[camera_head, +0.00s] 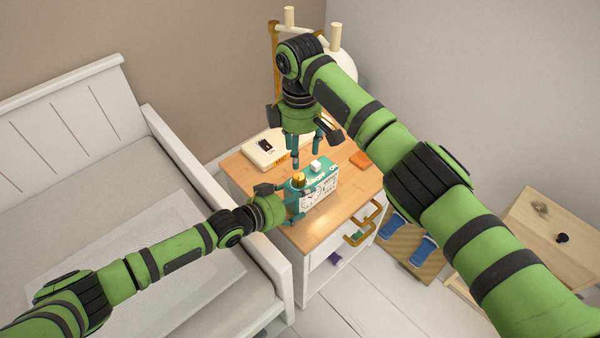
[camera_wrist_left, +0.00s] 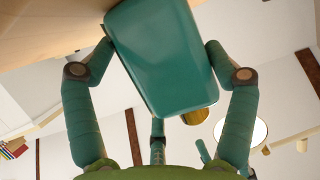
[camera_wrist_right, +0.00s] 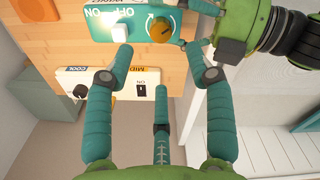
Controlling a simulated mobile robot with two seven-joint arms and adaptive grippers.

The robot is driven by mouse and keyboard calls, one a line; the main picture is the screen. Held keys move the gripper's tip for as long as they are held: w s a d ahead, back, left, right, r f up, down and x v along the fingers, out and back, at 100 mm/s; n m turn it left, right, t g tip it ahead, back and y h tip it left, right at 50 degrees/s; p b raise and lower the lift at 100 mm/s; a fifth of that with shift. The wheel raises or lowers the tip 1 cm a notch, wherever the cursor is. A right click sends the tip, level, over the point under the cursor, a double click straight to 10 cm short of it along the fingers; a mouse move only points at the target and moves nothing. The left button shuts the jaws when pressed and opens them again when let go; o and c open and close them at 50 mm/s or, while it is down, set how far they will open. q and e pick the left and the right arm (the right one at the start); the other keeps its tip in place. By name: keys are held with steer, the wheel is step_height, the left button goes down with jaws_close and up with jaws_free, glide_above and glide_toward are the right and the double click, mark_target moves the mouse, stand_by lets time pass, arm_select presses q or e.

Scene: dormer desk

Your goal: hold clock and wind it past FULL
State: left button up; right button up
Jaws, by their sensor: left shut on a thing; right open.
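The clock (camera_head: 318,195) is a teal box with a white face, upright on the wooden tabletop. A gold winding knob (camera_head: 299,180) and a white ON/OFF button (camera_head: 316,165) are on its top. They also show in the right wrist view, the knob (camera_wrist_right: 161,28) beside a curved arrow. My left gripper (camera_head: 294,205) is shut on the clock from its left end; the teal body (camera_wrist_left: 160,55) fills the space between its fingers. My right gripper (camera_head: 307,152) is open and empty, pointing down above and behind the clock, apart from the knob. Any FULL mark is not readable.
A cream box (camera_head: 265,150) with a switch and dial sits behind the clock. An orange block (camera_head: 361,160) lies at the right. A lamp (camera_head: 335,65) stands at the back. A bed (camera_head: 190,180) borders the left; gold-handled drawers (camera_head: 355,240) are in front.

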mark_target(300, 176)
step_height(300, 176, down, 9)
steer(key=shift+r, duration=0.1)
stand_by(0.3)
jaws_close()
